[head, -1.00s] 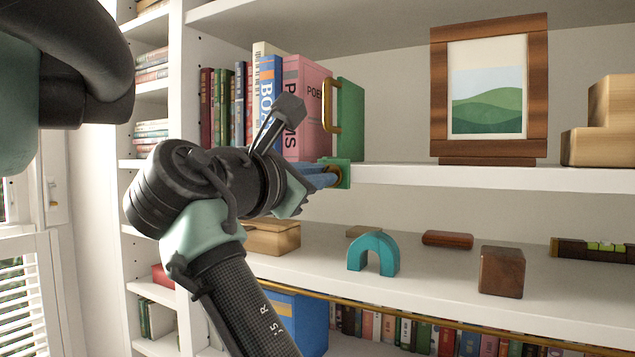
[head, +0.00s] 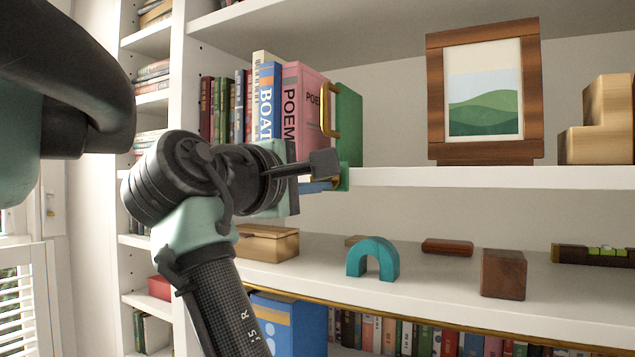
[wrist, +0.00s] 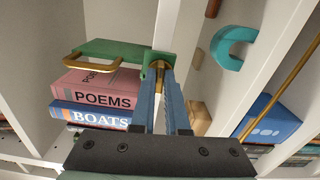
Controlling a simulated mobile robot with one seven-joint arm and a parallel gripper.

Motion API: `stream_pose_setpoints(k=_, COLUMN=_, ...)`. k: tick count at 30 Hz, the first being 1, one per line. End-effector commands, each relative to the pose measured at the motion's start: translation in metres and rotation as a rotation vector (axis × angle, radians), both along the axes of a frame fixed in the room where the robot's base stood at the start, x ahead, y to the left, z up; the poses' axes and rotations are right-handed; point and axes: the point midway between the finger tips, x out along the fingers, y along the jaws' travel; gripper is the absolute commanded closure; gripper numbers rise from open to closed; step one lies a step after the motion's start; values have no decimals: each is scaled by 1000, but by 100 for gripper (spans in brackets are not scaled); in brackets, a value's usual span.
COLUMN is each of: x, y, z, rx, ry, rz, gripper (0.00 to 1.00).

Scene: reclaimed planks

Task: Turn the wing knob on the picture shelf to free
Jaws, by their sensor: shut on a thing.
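The picture shelf (head: 450,177) is the white upper shelf that carries the framed picture (head: 485,92). A green bookend (head: 349,125) with a brass handle (head: 325,110) stands on it, and its green lower part wraps the shelf's front edge. The brass wing knob (wrist: 158,66) sits on that green part. My gripper (wrist: 161,76) has its blue fingers shut on the knob, hiding most of it. In the head view my gripper (head: 330,184) reaches the shelf edge from the left, its fingers partly covered by a dark part of my wrist.
Upright books (head: 303,105) stand left of the bookend, close above my gripper. On the lower shelf are a teal arch (head: 373,257), a brown block (head: 503,273) and a wooden box (head: 267,243). A brass rail (head: 450,324) runs below. Open room lies right of the gripper.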

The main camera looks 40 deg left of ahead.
Motion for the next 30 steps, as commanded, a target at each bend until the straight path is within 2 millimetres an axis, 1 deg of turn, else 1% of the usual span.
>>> stream_pose_setpoints(k=9, x=0, y=0, z=0, rx=85, ry=20, rz=-1, gripper=100)
stream_pose_setpoints(k=23, x=0, y=0, z=0, rx=94, ry=23, rz=-1, gripper=100)
stream_pose_setpoints(k=24, x=0, y=0, z=0, rx=94, ry=23, rz=-1, gripper=80)
stream_pose_setpoints(k=28, x=0, y=0, z=0, rx=93, ry=22, rz=-1, gripper=57)
stream_pose_setpoints(k=30, x=0, y=0, z=0, rx=93, ry=22, rz=-1, gripper=57)
